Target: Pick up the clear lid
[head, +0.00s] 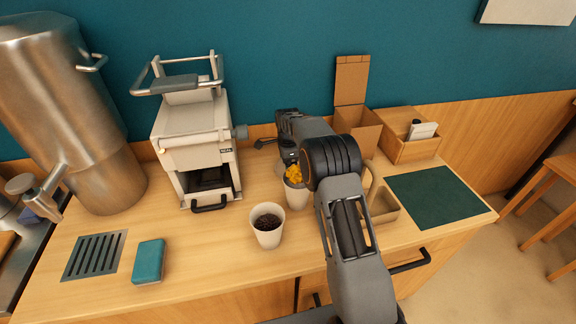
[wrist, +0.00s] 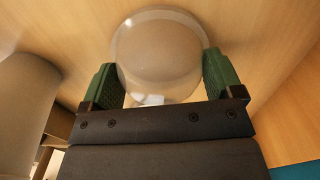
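The clear lid (wrist: 158,50) is a round, see-through dome in the wrist view. It lies between the two green fingertips of my gripper (wrist: 163,85), and its edges meet both finger pads. My gripper looks shut on it. Wood shows behind the lid; I cannot tell whether the lid touches it. In the head view my own arm hides the lid and the fingertips.
A cup of dark beans (head: 268,226) stands at the counter's front. A cup with yellow topping (head: 296,190) stands behind it, close to my arm.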

